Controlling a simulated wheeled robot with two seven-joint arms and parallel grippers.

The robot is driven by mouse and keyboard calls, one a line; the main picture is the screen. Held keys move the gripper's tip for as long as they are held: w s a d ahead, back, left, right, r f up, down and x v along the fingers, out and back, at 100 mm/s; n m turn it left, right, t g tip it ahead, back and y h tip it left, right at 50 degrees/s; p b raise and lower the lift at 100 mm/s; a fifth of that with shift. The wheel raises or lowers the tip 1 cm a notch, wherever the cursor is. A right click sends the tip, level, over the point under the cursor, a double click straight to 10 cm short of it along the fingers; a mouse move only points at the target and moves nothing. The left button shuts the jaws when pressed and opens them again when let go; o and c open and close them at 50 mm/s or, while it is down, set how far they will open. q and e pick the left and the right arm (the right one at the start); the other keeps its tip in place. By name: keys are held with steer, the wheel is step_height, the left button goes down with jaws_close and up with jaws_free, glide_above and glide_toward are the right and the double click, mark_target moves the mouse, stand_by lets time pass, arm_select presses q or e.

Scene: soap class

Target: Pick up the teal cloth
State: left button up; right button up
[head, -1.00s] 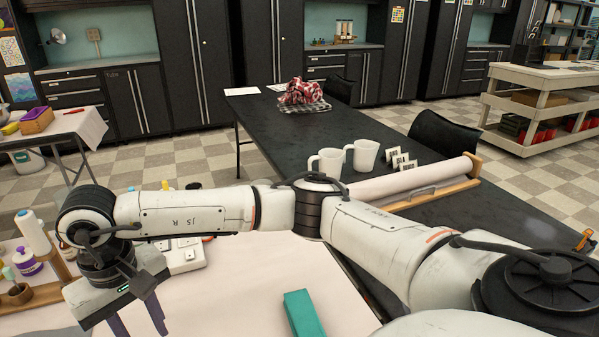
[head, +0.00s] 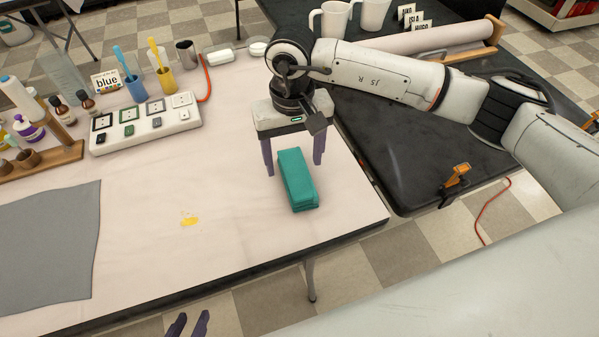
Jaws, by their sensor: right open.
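The teal cloth (head: 298,182) lies folded into a narrow block near the right end of the pale-covered table. My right gripper (head: 294,168) points down over the cloth's far end. Its two purple fingers are apart, one on each side of the cloth in the picture, and nothing is held. Whether the fingertips touch the table is hard to tell. My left gripper (head: 190,324) shows only as two purple fingertips, apart, at the bottom edge. The rest of it is out of view.
A grey cloth (head: 45,245) lies at the left, and a yellow stain (head: 189,220) marks the middle of the table. A white switch board (head: 145,125), cups with brushes and bottles stand further back. A black table (head: 420,150) adjoins at the right.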

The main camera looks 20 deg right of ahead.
mark_target(297, 172)
steer(key=shift+w+d+f+p, duration=0.15)
steer(key=shift+d+f+p, duration=0.1)
steer(key=shift+f, duration=1.1)
steer(key=shift+w+d+f+p, duration=0.1)
steer(key=shift+f+p, duration=0.15)
steer(key=shift+f, duration=1.1)
steer(key=c, duration=1.1)
steer(key=shift+r+b, duration=0.55)
steer(key=shift+r, duration=4.5)
steer(key=shift+c, duration=0.2)
